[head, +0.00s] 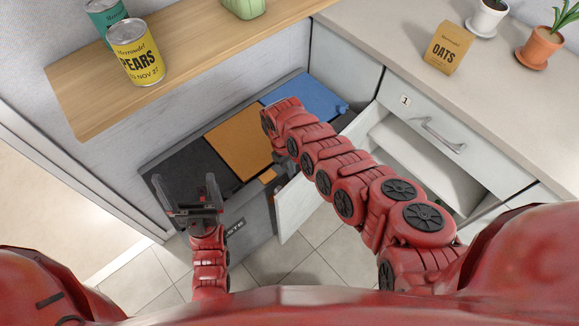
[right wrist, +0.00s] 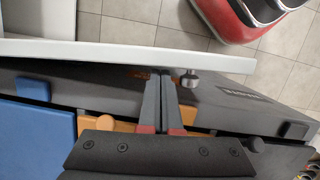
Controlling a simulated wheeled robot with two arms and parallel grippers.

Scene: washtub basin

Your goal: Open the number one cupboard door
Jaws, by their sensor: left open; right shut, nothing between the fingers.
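The white cupboard door (head: 298,207) stands swung open to the left, and the cupboard interior (head: 425,160) with its shelf shows. A "1" label (head: 405,100) is on the front panel above the opening. In the right wrist view the door (right wrist: 110,55) crosses the top, with a metal handle post (right wrist: 188,79) on its near face. My right gripper (right wrist: 164,76) is shut and empty, its fingertips close to the door beside that post; contact is unclear. The right arm hides much of the gripper in the head view. My left gripper (head: 188,190) is open and empty, left of the door.
Grey bins with black, orange (head: 238,142) and blue (head: 305,95) lids stand left of the door, close to my right gripper. A wooden shelf (head: 200,50) holds cans above. The counter (head: 400,35) carries an oats box (head: 449,48) and potted plants. Tiled floor (head: 315,262) is free.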

